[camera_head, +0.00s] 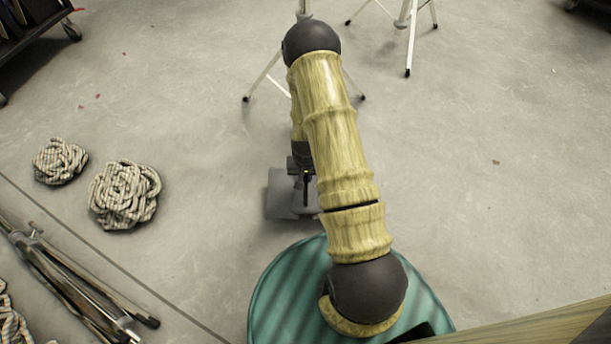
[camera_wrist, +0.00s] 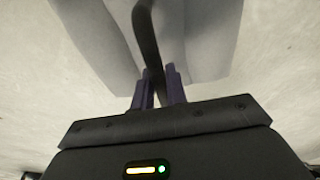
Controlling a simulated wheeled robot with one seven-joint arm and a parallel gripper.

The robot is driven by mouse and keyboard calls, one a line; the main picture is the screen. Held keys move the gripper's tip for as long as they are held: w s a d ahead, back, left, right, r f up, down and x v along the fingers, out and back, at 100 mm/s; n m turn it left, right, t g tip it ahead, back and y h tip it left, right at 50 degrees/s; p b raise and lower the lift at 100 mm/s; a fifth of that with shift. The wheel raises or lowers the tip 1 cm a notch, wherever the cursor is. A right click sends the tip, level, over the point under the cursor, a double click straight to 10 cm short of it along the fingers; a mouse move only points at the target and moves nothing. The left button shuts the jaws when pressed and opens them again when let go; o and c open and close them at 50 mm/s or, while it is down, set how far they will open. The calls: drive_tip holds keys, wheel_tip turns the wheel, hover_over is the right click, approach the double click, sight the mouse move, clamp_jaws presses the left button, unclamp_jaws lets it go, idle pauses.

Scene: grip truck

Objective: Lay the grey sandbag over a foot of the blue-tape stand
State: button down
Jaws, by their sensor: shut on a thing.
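The grey sandbag (camera_head: 281,197) is near the front middle, just beyond my green base and partly hidden by my arm. In the wrist view the grey sandbag (camera_wrist: 205,35) hangs open in two panels with a dark strap (camera_wrist: 148,38) over it. My gripper (camera_head: 305,183) is at the bag; in the wrist view its fingers (camera_wrist: 160,80) are shut on the strap. I cannot tell whether the bag touches the floor. A light stand (camera_head: 265,75) with spread feet is behind my arm, and another stand (camera_head: 409,35) is to its right. No blue tape shows on either.
Two coiled ropes (camera_head: 125,194) (camera_head: 60,161) lie on the floor at left. Folded metal stands (camera_head: 75,285) lie at lower left. A dark wheeled cart (camera_head: 35,30) is at upper left. The floor between the bag and the stands, and to the right, is clear.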

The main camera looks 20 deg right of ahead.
drive_tip(key=shift+w+f, duration=0.1)
drive_tip(key=shift+f, duration=0.3)
drive_tip(key=c, duration=1.3)
unclamp_jaws()
drive_tip(key=shift+s+f, duration=0.15)
drive_tip(key=shift+s, duration=0.05)
drive_tip(key=r+p, duration=0.3)
drive_tip(key=r, duration=0.2)
drive_tip(key=s+r+p, duration=0.1)
drive_tip(key=r+p, duration=0.2)
drive_tip(key=r, duration=0.3)
drive_tip(key=r+p, duration=0.2)
drive_tip(key=r, duration=0.4)
drive_tip(key=shift+s+a+r+p, duration=0.25)
drive_tip(key=shift+s+a+p, duration=0.1)
drive_tip(key=shift+a+p, duration=0.05)
drive_tip(key=shift+r, duration=0.1)
